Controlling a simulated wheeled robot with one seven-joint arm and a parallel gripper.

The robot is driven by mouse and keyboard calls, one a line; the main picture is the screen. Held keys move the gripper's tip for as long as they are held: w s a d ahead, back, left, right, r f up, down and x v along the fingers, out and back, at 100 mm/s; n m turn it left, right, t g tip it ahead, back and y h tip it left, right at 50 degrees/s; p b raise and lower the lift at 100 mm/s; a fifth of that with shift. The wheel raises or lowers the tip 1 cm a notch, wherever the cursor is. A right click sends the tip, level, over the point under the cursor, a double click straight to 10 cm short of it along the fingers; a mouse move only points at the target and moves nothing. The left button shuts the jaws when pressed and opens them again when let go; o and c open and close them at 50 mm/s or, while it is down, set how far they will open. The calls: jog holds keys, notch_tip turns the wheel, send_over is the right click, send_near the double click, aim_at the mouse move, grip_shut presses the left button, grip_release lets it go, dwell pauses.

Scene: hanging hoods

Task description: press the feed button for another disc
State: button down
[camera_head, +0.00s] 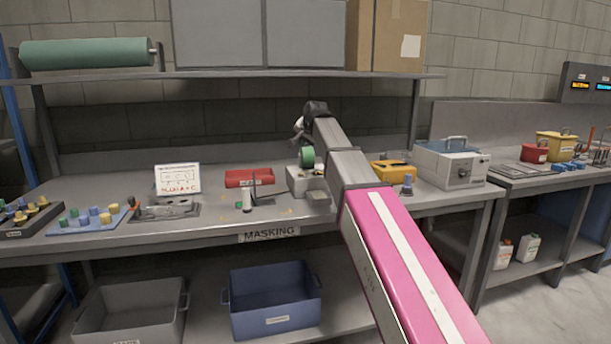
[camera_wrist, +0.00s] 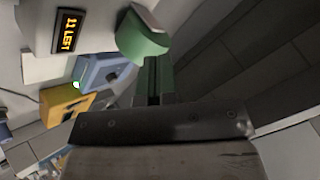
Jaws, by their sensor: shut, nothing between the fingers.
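The grey dispenser box (camera_head: 298,180) stands on the bench, with a green rounded part (camera_head: 306,157) above it. In the wrist view, a display reading "11 LEFT" (camera_wrist: 67,31) sits on a pale face at upper left. The green part (camera_wrist: 138,42) is just beyond my fingertips; I cannot tell whether they touch. My gripper (camera_wrist: 153,62) is shut and empty, its fingers together. In the head view my wrist is above the dispenser and the fingertips are hidden. I cannot tell for certain which part is the feed button.
A yellow case (camera_head: 390,172) and a grey case with a blue lid (camera_head: 447,166) stand to the right. A shelf (camera_head: 240,75) runs overhead. Bins (camera_head: 273,302) sit below.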

aim_at(302, 174)
jog(key=shift+f, duration=0.1)
jog(key=shift+f, duration=4.3)
jog(key=shift+f, duration=0.15)
jog(key=shift+f, duration=0.25)
jog(key=shift+f, duration=0.4)
jog(key=shift+r, duration=0.8)
jog(key=shift+r, duration=0.15)
